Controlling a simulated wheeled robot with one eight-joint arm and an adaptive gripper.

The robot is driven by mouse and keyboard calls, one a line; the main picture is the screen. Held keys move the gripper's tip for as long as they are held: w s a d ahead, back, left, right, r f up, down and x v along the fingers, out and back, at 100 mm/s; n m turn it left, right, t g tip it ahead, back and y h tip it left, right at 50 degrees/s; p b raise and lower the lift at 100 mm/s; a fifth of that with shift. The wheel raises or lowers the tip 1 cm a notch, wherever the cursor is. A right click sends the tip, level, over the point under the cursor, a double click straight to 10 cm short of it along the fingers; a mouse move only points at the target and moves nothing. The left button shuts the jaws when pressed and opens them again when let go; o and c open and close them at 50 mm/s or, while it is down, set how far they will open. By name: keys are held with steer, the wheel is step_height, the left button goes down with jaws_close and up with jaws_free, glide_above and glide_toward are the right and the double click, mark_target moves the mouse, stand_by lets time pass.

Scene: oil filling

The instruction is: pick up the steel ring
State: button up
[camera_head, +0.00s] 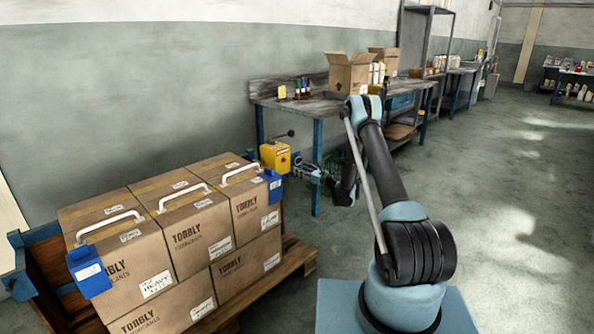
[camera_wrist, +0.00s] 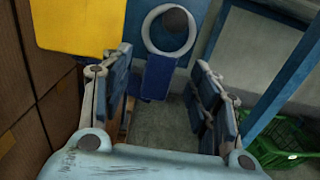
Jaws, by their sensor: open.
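The pale steel ring (camera_wrist: 150,42) shows at the top middle of the wrist view, upright around a dark round knob, with a blue panel behind it. A blue tab (camera_wrist: 158,77) sits directly below the ring. My gripper (camera_wrist: 161,60) is open, one finger to the left and one to the right, with nothing between them that I can see held. The ring appears just beyond the fingertips, roughly centred between them. In the head view my gripper (camera_head: 308,172) is beside the yellow box (camera_head: 275,157); I cannot make out the ring there.
A workbench (camera_head: 330,103) with boxes and bottles stands behind. A green basket (camera_wrist: 285,145) is at lower right. Open floor lies to the right.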

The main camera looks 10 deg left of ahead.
steer(key=shift+w+a, duration=0.2)
steer(key=shift+a, duration=0.05)
steer(key=c, duration=1.2)
steer(key=shift+c, duration=0.2)
steer(key=shift+r, duration=0.15)
